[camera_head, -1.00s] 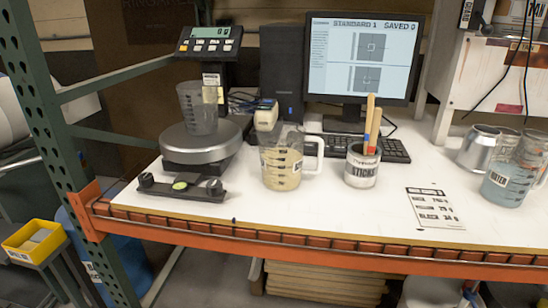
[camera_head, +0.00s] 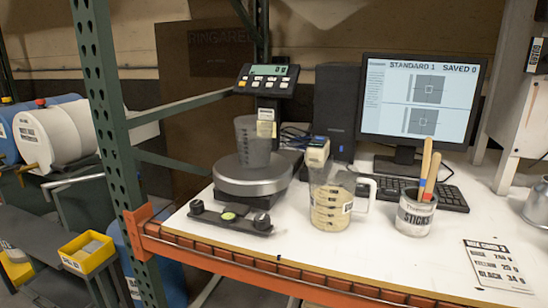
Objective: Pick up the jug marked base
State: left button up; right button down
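A clear jug (camera_head: 329,212) with cream-coloured contents and dark measuring marks stands upright on the white bench. Its handle points right. Part of a white label shows on its right side, but I cannot read it fully. A second, grey translucent cup (camera_head: 252,143) stands on the round plate of the scale (camera_head: 252,176), left of the jug. Neither of my grippers is in view, and nothing touches the jug.
A pot marked STICKS (camera_head: 414,214) holding wooden sticks stands right of the jug. A levelling bar (camera_head: 230,217) lies at the left front. A printed card (camera_head: 496,264) lies at the right. A green rack post (camera_head: 108,130) rises at the bench's left end.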

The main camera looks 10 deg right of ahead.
aim_at(332, 184)
jog(key=k+z, duration=0.1)
jog(key=z, duration=0.3)
jog(key=l+z, duration=0.1)
jog(key=z, duration=0.3)
jog(key=k+l+z, duration=0.1)
jog(key=z, duration=0.35)
jog(key=k+l+z, duration=0.1)
jog(key=z, duration=0.3)
